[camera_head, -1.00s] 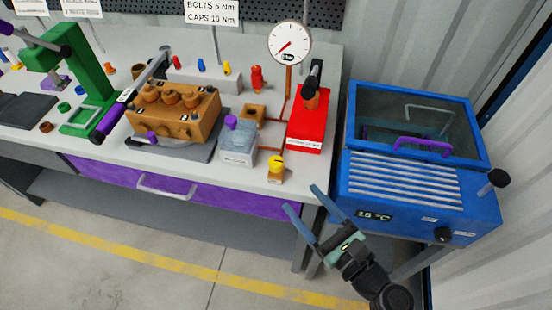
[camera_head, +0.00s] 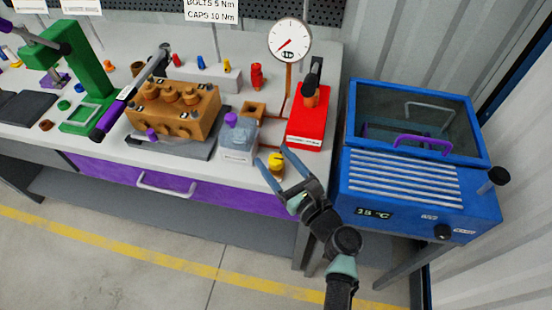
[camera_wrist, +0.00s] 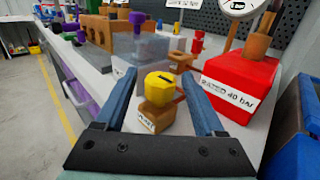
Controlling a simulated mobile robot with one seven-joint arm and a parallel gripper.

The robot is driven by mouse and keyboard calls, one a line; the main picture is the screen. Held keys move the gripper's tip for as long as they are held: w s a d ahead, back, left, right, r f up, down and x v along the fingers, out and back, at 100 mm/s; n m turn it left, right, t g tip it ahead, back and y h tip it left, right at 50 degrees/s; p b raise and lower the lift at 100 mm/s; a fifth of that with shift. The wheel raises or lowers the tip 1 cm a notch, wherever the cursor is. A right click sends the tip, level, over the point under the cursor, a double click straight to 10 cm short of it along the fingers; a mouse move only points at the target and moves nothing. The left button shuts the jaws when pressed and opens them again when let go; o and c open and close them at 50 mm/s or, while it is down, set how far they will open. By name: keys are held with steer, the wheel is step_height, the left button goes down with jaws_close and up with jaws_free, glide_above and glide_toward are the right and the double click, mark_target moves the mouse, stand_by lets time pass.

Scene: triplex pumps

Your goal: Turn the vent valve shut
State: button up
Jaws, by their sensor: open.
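The vent valve has a yellow knob (camera_head: 275,160) with a dark mark on its top, set on a small brown block at the bench's front edge. In the wrist view the yellow knob (camera_wrist: 161,87) sits above the brown block (camera_wrist: 157,116), whose front carries a white label. My gripper (camera_head: 271,157) is open, its two blue fingers reaching to either side of the knob. In the wrist view my gripper (camera_wrist: 160,85) has one finger left and one right of the valve, with a gap on both sides. I cannot tell whether the fingertips are level with the knob.
A red pump box (camera_head: 310,130) with a black-gripped lever stands right of the valve, and a clear tank (camera_head: 239,143) with a purple cap stands to its left. A pressure gauge (camera_head: 290,39) rises behind. A blue bath (camera_head: 415,175) stands at the right.

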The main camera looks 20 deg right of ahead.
jaws_close()
stand_by(0.4)
